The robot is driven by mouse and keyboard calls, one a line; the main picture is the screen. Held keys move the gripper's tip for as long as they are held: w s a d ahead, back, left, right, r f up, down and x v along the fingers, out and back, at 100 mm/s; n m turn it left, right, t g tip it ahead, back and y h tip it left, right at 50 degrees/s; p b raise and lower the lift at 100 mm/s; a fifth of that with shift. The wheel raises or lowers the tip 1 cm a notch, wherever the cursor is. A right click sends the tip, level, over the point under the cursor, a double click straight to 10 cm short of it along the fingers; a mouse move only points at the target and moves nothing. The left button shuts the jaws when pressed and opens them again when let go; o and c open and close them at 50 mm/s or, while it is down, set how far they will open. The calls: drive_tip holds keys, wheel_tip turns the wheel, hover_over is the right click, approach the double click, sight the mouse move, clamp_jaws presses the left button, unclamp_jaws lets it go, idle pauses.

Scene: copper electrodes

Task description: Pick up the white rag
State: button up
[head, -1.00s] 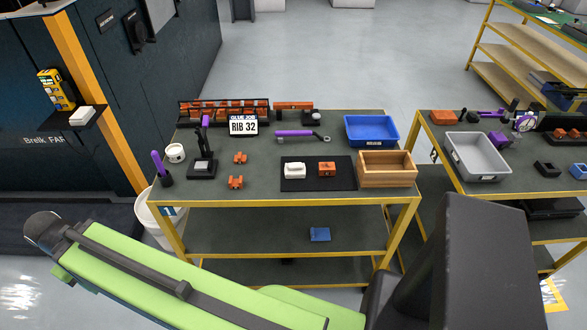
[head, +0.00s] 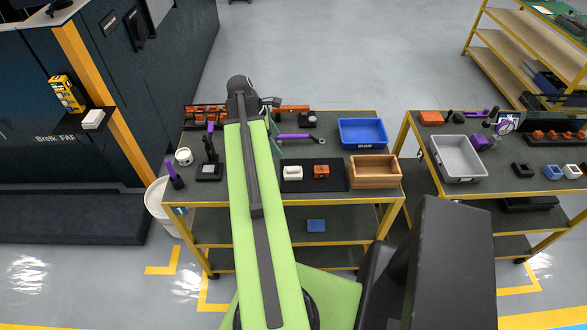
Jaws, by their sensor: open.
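A folded white piece (head: 93,119), which looks like a rag, lies on a small black shelf on the dark cabinet at the left. A second small white object (head: 292,172) lies on the black mat on the middle table; it is too small to tell whether it is cloth. My green arm reaches over the left part of this table. My gripper (head: 270,103) shows only as small dark parts beside the arm's far end, above the table's back edge. It is open, apart from both white things. The arm hides most of it.
An orange block (head: 321,171) lies beside the white object on the mat (head: 341,173). A blue bin (head: 362,132) and a wooden box (head: 375,171) stand to the right. A yellow device (head: 67,93) hangs by the shelf. A white bucket (head: 158,203) stands on the floor.

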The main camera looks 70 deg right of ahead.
drive_tip(key=b, duration=1.1)
approach(294, 169)
drive_tip(key=x, duration=0.5)
drive_tip(key=shift+w+f, duration=0.1)
drive_tip(key=shift+f, duration=0.1)
drive_tip(key=shift+d, duration=0.1)
drive_tip(key=b+x, duration=0.5)
drive_tip(key=shift+f, duration=0.15)
drive_tip(key=shift+r, duration=0.2)
drive_tip(key=c, duration=1.4)
wheel_tip(294, 169, up, 10)
drive_tip(key=p, duration=1)
drive_tip(key=shift+r, duration=0.15)
drive_tip(key=shift+c, duration=0.2)
